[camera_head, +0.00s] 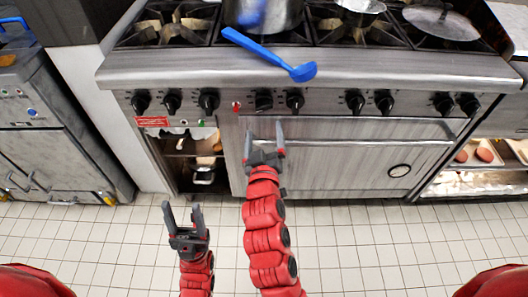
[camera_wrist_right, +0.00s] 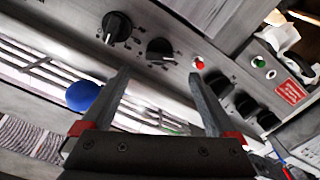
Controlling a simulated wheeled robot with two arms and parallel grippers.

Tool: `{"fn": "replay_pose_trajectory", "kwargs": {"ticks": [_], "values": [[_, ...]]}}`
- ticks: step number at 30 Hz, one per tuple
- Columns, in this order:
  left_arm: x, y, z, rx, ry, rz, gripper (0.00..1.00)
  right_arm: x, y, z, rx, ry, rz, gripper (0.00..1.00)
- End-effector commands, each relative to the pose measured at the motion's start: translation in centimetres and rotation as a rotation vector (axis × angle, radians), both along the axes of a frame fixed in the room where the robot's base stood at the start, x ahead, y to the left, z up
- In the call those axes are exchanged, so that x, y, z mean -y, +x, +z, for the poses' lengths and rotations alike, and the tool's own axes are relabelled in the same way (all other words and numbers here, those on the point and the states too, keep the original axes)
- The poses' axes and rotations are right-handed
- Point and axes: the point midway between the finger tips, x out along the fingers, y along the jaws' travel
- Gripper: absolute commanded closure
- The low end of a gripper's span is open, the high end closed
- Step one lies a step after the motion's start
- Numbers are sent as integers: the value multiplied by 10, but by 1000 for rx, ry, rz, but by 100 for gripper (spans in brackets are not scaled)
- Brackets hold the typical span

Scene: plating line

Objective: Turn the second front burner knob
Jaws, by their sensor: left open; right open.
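A row of black burner knobs runs along the steel front panel of the stove. In the head view, the second from the left is a black knob (camera_head: 172,102). Nearer my right gripper is a pair, a left knob (camera_head: 264,100) and a right knob (camera_head: 295,100). My right gripper (camera_head: 264,134) is open and empty, just below this pair, apart from them. In the right wrist view a knob (camera_wrist_right: 160,50) sits just beyond the open fingers (camera_wrist_right: 158,78), with another knob (camera_wrist_right: 117,27) beside it. My left gripper (camera_head: 183,208) is open and empty, low over the tiled floor.
A red indicator (camera_head: 236,107) sits on the panel left of the pair. A blue ladle (camera_head: 270,55) lies over the stove's front edge, above the pair. A pot (camera_head: 263,15) stands on the stove. The oven door handle (camera_head: 350,143) runs below the panel. The floor in front is clear.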

Motion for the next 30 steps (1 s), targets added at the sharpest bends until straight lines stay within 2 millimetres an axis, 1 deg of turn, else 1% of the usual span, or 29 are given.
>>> {"fn": "replay_pose_trajectory", "kwargs": {"ticks": [1, 3, 6, 10, 15, 30], "values": [[0, 0, -1, 0, 0, 0, 42, -1, -14, -1, 0, 0, 5, 6], [0, 0, -3, 0, 0, 0, 42, -2, -31, -2, -1, -1, 6, 6], [0, 0, -4, 0, 0, 0, 42, -1, -48, -1, -1, -1, 4, 6], [0, 0, -5, 0, 0, 0, 42, -1, -62, 0, 1, 0, 3, 6], [0, 0, -6, 0, 0, 0, 42, 0, -68, 0, 1, 0, 0, 6], [0, 0, -6, 0, 0, 0, 42, 0, -67, 0, 3, -1, 3, 6]]}}
